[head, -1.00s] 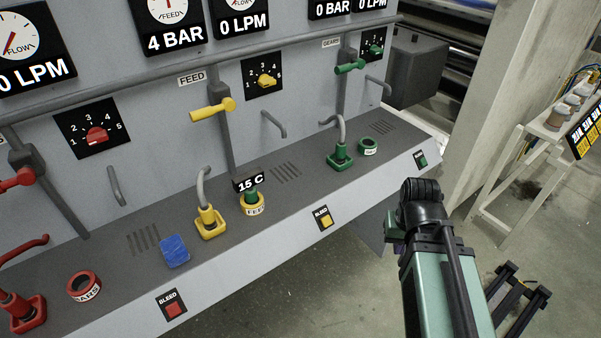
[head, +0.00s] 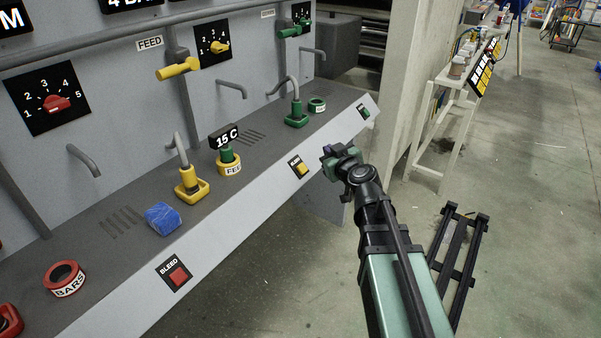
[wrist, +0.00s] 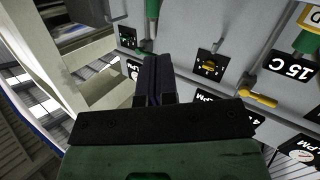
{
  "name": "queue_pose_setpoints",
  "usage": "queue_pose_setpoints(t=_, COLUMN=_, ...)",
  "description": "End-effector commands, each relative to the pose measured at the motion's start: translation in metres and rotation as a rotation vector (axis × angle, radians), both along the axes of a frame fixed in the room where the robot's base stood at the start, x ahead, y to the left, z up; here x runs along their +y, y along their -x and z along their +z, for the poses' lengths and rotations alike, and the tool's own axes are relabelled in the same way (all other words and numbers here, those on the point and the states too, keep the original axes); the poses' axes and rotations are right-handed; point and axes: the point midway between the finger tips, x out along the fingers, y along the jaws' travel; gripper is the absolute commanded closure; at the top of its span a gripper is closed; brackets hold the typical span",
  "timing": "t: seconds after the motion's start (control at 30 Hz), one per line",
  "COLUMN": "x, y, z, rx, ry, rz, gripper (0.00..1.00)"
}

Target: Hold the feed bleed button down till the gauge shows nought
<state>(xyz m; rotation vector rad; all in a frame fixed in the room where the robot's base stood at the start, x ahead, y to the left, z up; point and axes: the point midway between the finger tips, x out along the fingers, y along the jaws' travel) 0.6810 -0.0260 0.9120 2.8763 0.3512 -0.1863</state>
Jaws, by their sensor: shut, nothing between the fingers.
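The wrist view shows the dark closed fingers (wrist: 154,80), with the button out of sight. The feed pressure display (head: 128,4) is cut off at the top of the head view. In the wrist view a display (wrist: 245,117) is tilted and partly hidden.
A red bleed button (head: 178,276) lies to the left and a green button (head: 365,112) to the right on the same face. The yellow lever (head: 178,68) and yellow hose fitting (head: 190,180) stand behind. A pale pillar (head: 408,80) rises at right; floor in front is open.

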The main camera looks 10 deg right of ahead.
Motion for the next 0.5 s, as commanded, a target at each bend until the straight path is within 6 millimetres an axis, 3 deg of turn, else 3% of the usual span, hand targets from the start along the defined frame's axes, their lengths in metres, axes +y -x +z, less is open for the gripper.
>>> queue_pose_setpoints(t=0.27, x=0.002, y=-0.001, z=-0.004, rx=0.002, ry=-0.001, rz=0.003, gripper=1.00)
queue_pose_setpoints(t=0.5, x=0.016, y=-0.015, z=-0.027, rx=0.002, ry=-0.001, rz=0.003, gripper=1.00)
